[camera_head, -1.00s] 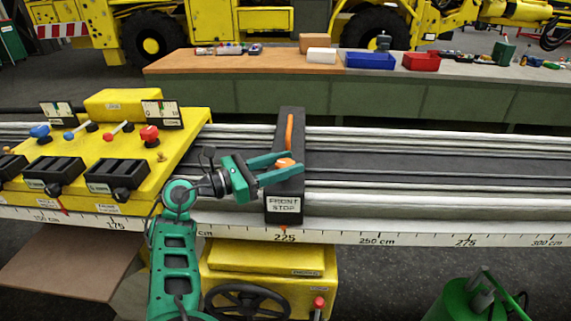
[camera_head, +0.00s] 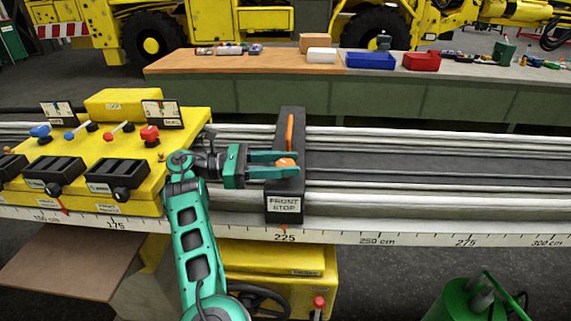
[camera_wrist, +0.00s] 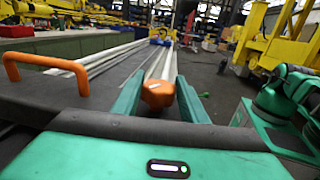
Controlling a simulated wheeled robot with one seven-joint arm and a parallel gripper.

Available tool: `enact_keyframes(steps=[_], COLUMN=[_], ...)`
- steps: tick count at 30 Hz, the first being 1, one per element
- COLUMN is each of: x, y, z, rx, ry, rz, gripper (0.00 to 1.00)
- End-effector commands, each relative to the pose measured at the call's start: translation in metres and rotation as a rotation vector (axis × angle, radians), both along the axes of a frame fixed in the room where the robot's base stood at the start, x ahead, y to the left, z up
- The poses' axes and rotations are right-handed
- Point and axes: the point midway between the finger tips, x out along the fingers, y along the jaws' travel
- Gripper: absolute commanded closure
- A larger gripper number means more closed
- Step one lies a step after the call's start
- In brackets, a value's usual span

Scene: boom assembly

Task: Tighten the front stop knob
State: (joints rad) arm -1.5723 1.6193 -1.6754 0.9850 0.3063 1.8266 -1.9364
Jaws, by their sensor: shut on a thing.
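The front stop (camera_head: 290,125) is a black block across the rails, labelled "FRONT STOP", with its pointer near 225 on the scale. Its orange knob (camera_head: 286,163) sits on top, between the fingers of my gripper (camera_head: 284,164). In the wrist view the orange knob (camera_wrist: 158,95) shows between the two green fingers of my gripper (camera_wrist: 159,92), which are shut on it. The orange handle (camera_head: 289,132) of the stop stands behind the knob. It also shows at the left in the wrist view (camera_wrist: 45,63).
The white scale (camera_head: 370,236) runs along the front edge. The rails (camera_head: 430,165) to the right are clear.

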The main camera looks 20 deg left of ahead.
Motion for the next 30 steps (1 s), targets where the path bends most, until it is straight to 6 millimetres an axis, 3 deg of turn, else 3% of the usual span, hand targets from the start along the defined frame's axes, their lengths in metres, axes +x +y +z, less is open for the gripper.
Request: enact_keyframes(steps=[10,27,28,30], x=[0.0009,0.0009,0.0009,0.001], y=[-0.0016,-0.0014,-0.0014,-0.0012], z=[-0.0031,-0.003,-0.003,-0.0026], rx=[-0.002,-0.002,-0.002,-0.002], ry=[0.007,0.006,0.006,0.005], rz=[-0.096,-0.111,-0.111,-0.111], gripper=[0.83,0.83,0.54,0.42])
